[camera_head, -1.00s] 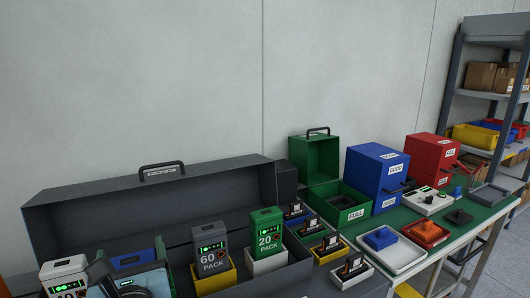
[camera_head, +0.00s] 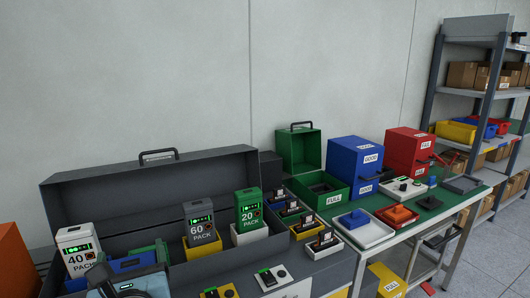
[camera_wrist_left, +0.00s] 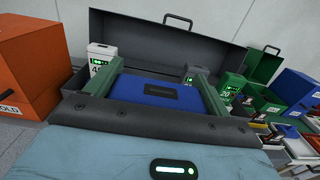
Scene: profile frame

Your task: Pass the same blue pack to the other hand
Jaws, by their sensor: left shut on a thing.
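The blue pack (camera_head: 136,262) is low at the left of the head view, partly hidden by my arm. In the left wrist view the blue pack (camera_wrist_left: 158,93) lies between two green fingers, with a dark label on its top face. My left gripper (camera_wrist_left: 157,74) is shut on it. My left gripper (camera_head: 140,259) shows in the head view in front of the dark open case (camera_head: 100,193). I cannot tell how high the pack is above the case. My right gripper is in neither view.
A white 40 pack (camera_head: 77,252), a grey 60 pack (camera_head: 201,222) and a green 20 pack (camera_head: 248,207) stand in the case. An orange box (camera_head: 14,262) is at far left. Blue (camera_head: 355,165) and red (camera_head: 408,153) boxes stand on the green bench.

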